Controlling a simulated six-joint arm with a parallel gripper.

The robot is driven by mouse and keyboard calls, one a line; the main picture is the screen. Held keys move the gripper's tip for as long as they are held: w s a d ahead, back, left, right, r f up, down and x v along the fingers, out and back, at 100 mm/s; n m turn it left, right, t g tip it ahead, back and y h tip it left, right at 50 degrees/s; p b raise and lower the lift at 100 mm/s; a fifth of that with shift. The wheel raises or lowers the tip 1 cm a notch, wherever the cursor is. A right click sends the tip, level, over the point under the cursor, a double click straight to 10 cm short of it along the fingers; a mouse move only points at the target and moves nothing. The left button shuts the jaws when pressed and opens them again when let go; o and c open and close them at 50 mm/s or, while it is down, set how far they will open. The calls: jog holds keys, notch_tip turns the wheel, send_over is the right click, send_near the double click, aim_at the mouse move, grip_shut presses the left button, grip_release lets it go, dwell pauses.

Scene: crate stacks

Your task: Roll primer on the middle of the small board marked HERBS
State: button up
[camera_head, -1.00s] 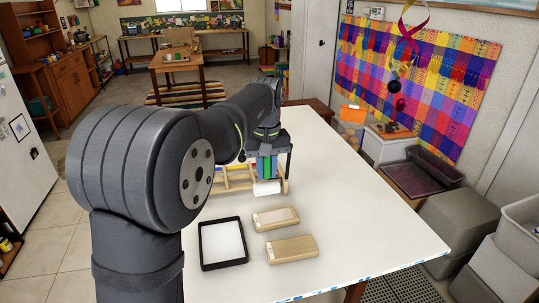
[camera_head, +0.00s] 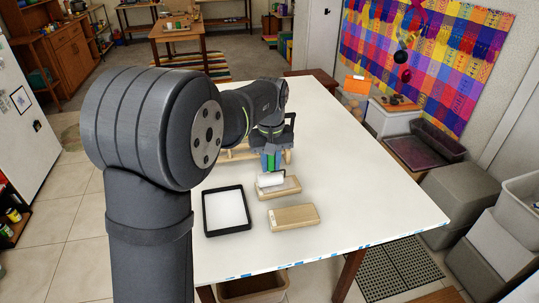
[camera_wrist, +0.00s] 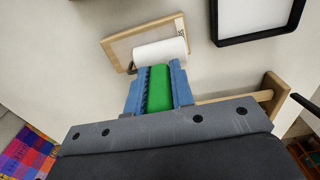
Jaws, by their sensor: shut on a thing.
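My gripper (camera_head: 270,163) is shut on the green handle (camera_wrist: 159,88) of a paint roller, between its blue fingers in the wrist view (camera_wrist: 158,90). The white roller sleeve (camera_wrist: 160,53) is over the edge of the farther small board (camera_head: 288,191), which also shows in the wrist view (camera_wrist: 126,46). I cannot tell whether the sleeve touches it. This board has a wooden rim, a pale middle and small dark lettering too small to read. A second small board (camera_head: 295,217) lies nearer. A black-rimmed tray (camera_head: 205,216) with a white inside lies left of both.
A wooden rack (camera_head: 238,153) stands behind the roller, partly hidden by my arm; its bar shows in the wrist view (camera_wrist: 235,98). The white table (camera_head: 365,190) is clear to the right of the boards. Grey bins (camera_head: 460,205) stand beyond its right edge.

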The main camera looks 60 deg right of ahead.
jog(key=shift+s+a, duration=0.8)
jog(key=shift+s, duration=0.4)
jog(key=shift+s+d+r, duration=0.1)
jog(key=shift+s+d, duration=0.1)
jog(key=shift+d, duration=0.15)
jog(key=shift+w+d+r, duration=0.1)
jog(key=shift+d, duration=0.2)
jog(key=shift+w+d+r, duration=0.2)
jog(key=shift+w+d, duration=0.3)
jog(key=shift+w, duration=0.1)
jog(key=shift+w+d+r, duration=0.15)
jog(key=shift+w+d, duration=0.3)
jog(key=shift+w, duration=0.1)
jog(key=shift+w+d, duration=0.15)
jog(key=shift+d, duration=0.15)
jog(key=shift+s+d, duration=0.25)
jog(key=shift+s, duration=0.4)
jog(key=shift+s+a, duration=1.3)
jog(key=shift+s, duration=0.1)
jog(key=shift+s+d, duration=0.35)
jog(key=shift+d, duration=0.35)
jog(key=shift+w+d, duration=1.25)
jog(key=shift+w, duration=0.25)
jog(key=shift+f, duration=0.5)
notch_tip(320, 180, up, 8)
jog(key=shift+f, duration=0.2)
